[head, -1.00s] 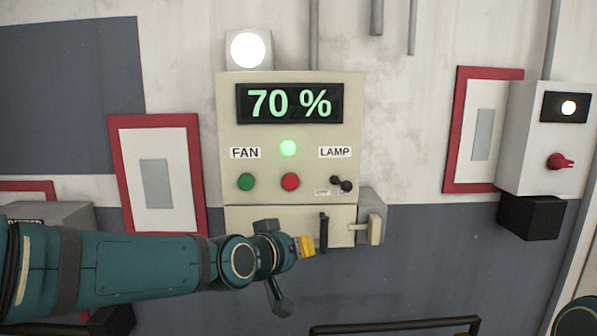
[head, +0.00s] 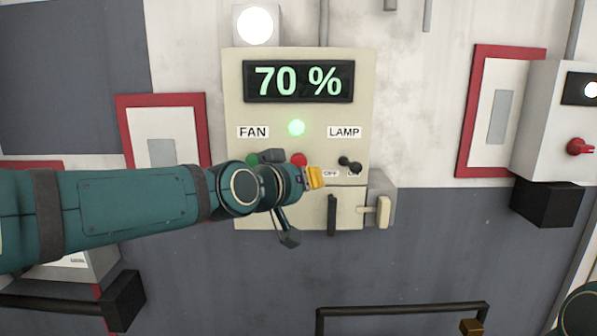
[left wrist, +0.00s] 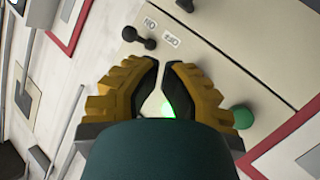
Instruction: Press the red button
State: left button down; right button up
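The red button (head: 299,160) is on the beige panel (head: 235,85), under the lit green lamp (head: 296,127). My left gripper (head: 316,177) is in front of the panel, just below and right of the button, and partly covers its lower side. In the left wrist view the yellow fingers (left wrist: 167,72) are brought together with only a thin gap, nothing held. The red button is hidden behind them there. Whether the fingers touch the panel cannot be told. My right gripper is out of view.
Beside the button are the green button (left wrist: 242,117), partly covered in the head view, and the black lamp toggle (head: 349,164). A lever (head: 382,211) sticks out at the panel's lower right. A black rail (head: 400,310) is below. A red switch (head: 580,147) is at right.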

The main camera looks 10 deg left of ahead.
aim_at(306, 167)
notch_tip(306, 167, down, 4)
jog(key=b, duration=0.2)
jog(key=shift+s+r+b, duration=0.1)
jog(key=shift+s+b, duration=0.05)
jog(key=shift+b, duration=0.2)
pick_arm(q)
jog(key=w+a, duration=0.1)
jog(key=w, duration=0.5)
jog(key=shift+w+a+b, duration=0.2)
jog(key=shift+w+b, duration=0.15)
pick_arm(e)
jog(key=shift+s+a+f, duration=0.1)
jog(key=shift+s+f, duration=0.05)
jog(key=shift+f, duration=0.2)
pick_arm(q)
jog(key=shift+w, duration=0.4)
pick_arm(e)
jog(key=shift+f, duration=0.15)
pick_arm(q)
jog(key=shift+w+a, duration=0.15)
jog(key=shift+w, duration=0.25)
dwell(0.7)
jog(key=shift+s, duration=0.8)
